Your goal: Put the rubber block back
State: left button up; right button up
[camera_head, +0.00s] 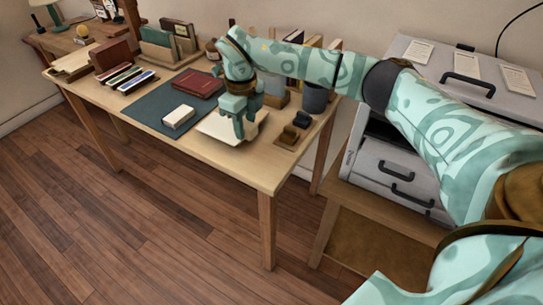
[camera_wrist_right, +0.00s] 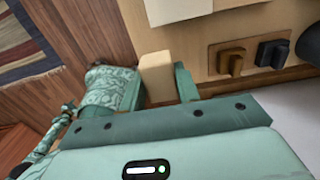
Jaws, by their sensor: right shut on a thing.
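My right gripper (camera_head: 238,128) points down over the right part of the desk, above a white sheet or pad (camera_head: 217,128). In the right wrist view the gripper (camera_wrist_right: 158,85) is shut on a pale beige block (camera_wrist_right: 157,68), which I take for the rubber block. The block's end stands out between the fingers; the rest is hidden. In the head view I cannot make the block out. A small wooden tray (camera_head: 281,143) holding a brown piece and a dark piece lies right of the gripper; the tray (camera_wrist_right: 218,71) also shows in the right wrist view.
A white box (camera_head: 178,116) and a red book (camera_head: 197,84) lie on the dark mat (camera_head: 146,107). A dark cup (camera_head: 315,98) stands behind the wooden tray. Upright books stand at the back. A grey drawer cabinet (camera_head: 392,165) is right of the desk.

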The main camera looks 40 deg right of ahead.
jog(key=b, duration=0.2)
send_over(272, 162)
jog(key=f, duration=0.6)
jog(key=shift+w+a+f, duration=0.1)
jog(key=shift+w+a, duration=0.15)
jog(key=f, duration=0.1)
jog(key=f+b, duration=0.2)
jog(key=shift+s+d+f, duration=0.3)
jog(key=shift+s+f, duration=0.05)
jog(key=shift+w+f, duration=0.1)
jog(key=shift+f, duration=0.2)
jog(key=shift+r, duration=0.25)
jog(key=o, duration=0.9)
jog(key=shift+f, duration=0.1)
pick_arm(q)
jog(key=shift+g, duration=0.3)
jog(key=s+f, duration=0.1)
jog(key=f, duration=0.1)
jog(key=s+f, duration=0.1)
jog(key=f, duration=0.1)
jog(key=shift+s, duration=0.15)
